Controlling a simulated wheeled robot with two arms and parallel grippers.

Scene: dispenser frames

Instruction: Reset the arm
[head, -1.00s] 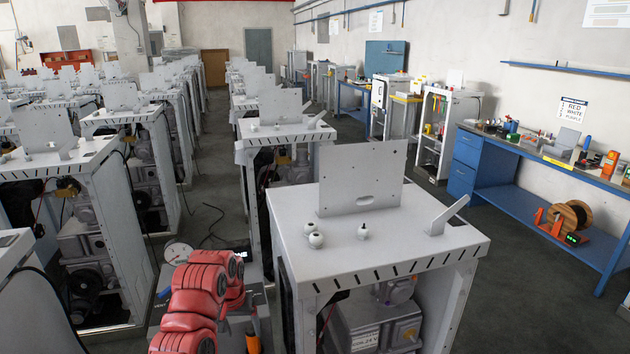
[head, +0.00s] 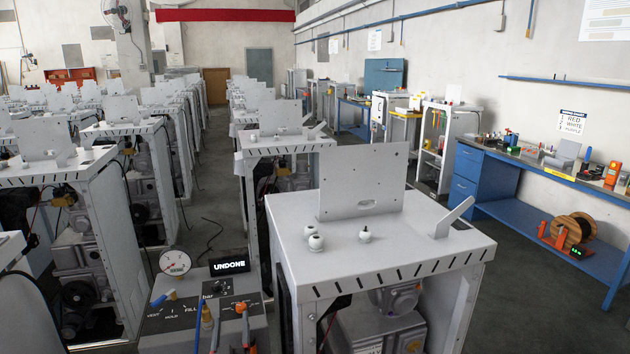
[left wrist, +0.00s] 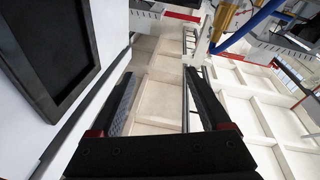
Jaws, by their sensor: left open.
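My left gripper (left wrist: 160,88) shows in the left wrist view. Its two dark fingers are apart with nothing between them. Neither arm shows in the head view, and my right gripper is not in view. In the head view a grey control box (head: 172,322) with a round gauge (head: 174,262) and a small black display (head: 228,264) reading "UNDONE" stands at the lower left. Several slim tools with orange and blue parts (head: 241,318) stand at its front edge.
A white dispenser frame (head: 375,258) with an upright plate (head: 362,180) and white knobs stands close in front. Rows of similar frames (head: 58,172) fill the left. A blue workbench (head: 485,175) with a cable reel (head: 573,228) is at right.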

